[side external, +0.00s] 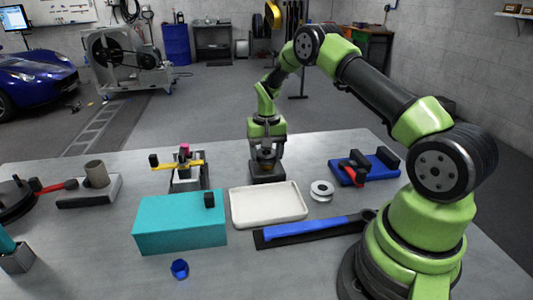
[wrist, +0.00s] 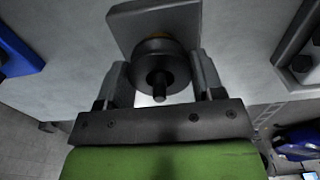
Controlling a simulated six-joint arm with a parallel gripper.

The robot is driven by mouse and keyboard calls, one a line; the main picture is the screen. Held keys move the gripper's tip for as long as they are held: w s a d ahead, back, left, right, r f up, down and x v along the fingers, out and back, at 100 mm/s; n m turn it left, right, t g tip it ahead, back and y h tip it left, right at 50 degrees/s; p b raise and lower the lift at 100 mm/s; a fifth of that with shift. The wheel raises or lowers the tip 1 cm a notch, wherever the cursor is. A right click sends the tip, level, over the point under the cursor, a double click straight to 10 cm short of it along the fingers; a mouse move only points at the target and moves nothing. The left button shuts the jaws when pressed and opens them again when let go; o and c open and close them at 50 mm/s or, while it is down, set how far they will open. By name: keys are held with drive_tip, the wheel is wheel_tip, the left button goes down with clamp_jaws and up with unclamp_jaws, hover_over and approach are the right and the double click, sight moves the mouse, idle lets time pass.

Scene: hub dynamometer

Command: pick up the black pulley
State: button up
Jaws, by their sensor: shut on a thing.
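The black pulley (wrist: 160,52) sits between the two fingers of my gripper (wrist: 162,76) in the wrist view, with a dark shaft end sticking out of its middle towards the camera. My gripper is shut on it, one finger at each side. A dark grey block (wrist: 125,22) lies right behind the pulley; I cannot tell whether they touch. In the side external view my gripper (side external: 267,154) points down over the dark block (side external: 267,178), and its fingers partly hide the pulley.
A white tray (side external: 268,221) lies in front of the block, with a light spool (side external: 321,190) to its right. A teal box (side external: 180,237) and a yellow-handled fixture (side external: 185,164) stand left. A blue fixture (side external: 345,174) stands right. A blue bar (side external: 305,229) lies near my base.

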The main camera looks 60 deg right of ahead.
drive_tip(key=shift+r, duration=3.9)
